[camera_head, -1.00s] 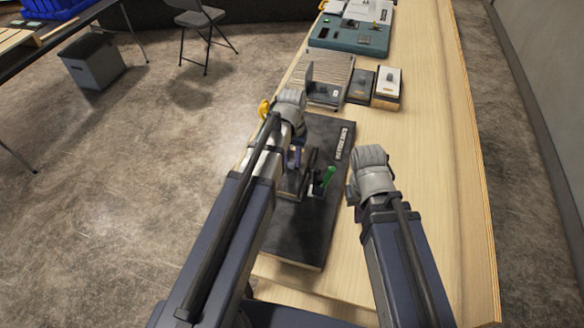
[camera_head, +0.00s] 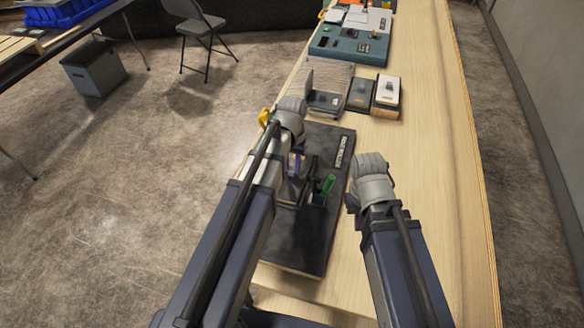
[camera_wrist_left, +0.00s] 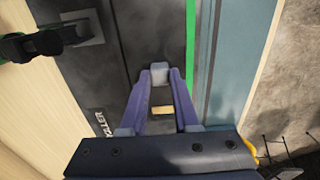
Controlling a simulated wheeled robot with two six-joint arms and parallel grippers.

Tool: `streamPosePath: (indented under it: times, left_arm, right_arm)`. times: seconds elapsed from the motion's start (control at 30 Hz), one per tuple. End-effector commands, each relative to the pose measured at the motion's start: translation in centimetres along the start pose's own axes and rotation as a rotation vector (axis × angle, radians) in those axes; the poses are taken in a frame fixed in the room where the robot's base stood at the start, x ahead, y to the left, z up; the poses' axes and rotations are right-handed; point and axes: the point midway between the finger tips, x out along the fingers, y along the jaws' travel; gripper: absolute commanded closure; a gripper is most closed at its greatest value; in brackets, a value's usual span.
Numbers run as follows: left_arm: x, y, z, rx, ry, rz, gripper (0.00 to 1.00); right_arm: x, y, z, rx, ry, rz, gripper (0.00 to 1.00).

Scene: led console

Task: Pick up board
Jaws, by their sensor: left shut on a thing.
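A dark flat board (camera_head: 308,248) with a white printed label lies on the wooden table beneath my arms. It also fills much of the left wrist view (camera_wrist_left: 85,75). My left gripper (camera_head: 296,162) reaches down over the middle of the board. In the left wrist view its purple fingers (camera_wrist_left: 159,75) come together on a small grey piece (camera_wrist_left: 159,70) in front of the board's surface. What that piece belongs to is unclear. A green-handled part (camera_head: 328,184) stands on the board beside this gripper. My right gripper is at the board's right (camera_head: 370,168); its fingertips are hidden.
Beyond the board are a ridged grey block (camera_head: 330,77), small boxes (camera_head: 387,92) and a teal console (camera_head: 345,46). The tabletop (camera_head: 430,150) to the right is clear. A chair (camera_head: 197,30) and a grey bin (camera_head: 95,73) stand on the floor at left.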

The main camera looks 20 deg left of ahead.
Motion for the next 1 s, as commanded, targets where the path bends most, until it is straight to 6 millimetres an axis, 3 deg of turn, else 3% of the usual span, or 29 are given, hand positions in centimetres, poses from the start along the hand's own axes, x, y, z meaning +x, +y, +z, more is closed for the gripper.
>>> streamPosePath:
  times: [0.63,1.0]
  left_arm:
    - [-8.8,0.0,0.0,0.001,-0.001,0.001,1.0]
    - [-9.6,0.0,0.0,0.001,-0.001,0.002,1.0]
  right_arm:
    - [-8.7,0.8,0.5,0.005,0.0,-0.001,1.0]
    - [-9.6,0.9,0.6,0.009,0.0,-0.002,1.0]
